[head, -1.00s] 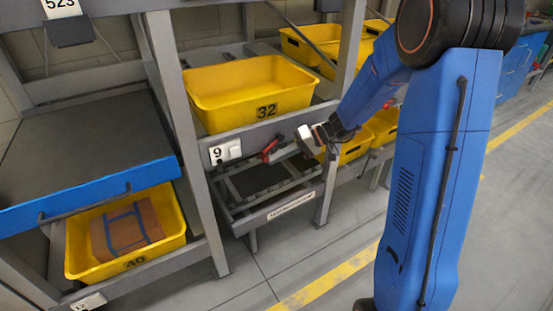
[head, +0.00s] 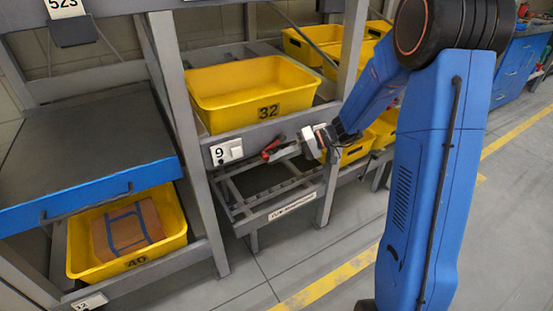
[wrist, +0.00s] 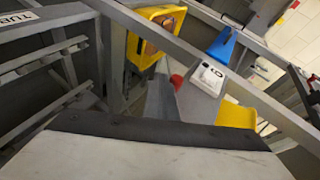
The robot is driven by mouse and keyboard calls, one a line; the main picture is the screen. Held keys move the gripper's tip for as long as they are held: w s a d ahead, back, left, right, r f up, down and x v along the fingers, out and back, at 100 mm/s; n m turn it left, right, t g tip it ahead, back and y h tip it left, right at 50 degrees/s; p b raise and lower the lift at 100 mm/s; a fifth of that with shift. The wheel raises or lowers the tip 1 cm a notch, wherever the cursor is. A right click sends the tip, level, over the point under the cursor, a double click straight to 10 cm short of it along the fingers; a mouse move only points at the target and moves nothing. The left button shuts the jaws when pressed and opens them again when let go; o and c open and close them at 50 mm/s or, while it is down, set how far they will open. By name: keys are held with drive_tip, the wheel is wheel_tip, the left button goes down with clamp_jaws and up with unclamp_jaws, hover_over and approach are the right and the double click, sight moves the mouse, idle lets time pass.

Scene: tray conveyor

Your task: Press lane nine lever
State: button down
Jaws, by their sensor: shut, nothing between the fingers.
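The lane nine plate (head: 219,153) is a white sign marked 9 on the grey beam under the yellow bin 32 (head: 225,94). A red lever (head: 269,149) sticks out from the beam to the right of the plate. My gripper (head: 291,152) is shut and empty, its fingers pointing left just beside the lever. In the wrist view the shut fingers (wrist: 162,100) reach toward the red lever tip (wrist: 176,82), and the plate (wrist: 210,75) is just beyond it. I cannot tell whether fingers and lever touch.
Under the lever is an open frame with rails (head: 265,190). A grey upright (head: 328,190) stands right of it. Bin 40 (head: 78,249), holding a brown box (head: 128,227), sits lower left below a blue-edged shelf (head: 90,200). The floor in front is clear.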

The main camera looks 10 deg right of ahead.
drive_tip(key=shift+s+a+r+y, duration=0.15)
drive_tip(key=shift+a+r+y, duration=0.25)
drive_tip(key=shift+y, duration=0.4)
idle(2.7)
drive_tip(key=v, duration=1.7)
drive_tip(key=shift+d, duration=0.3)
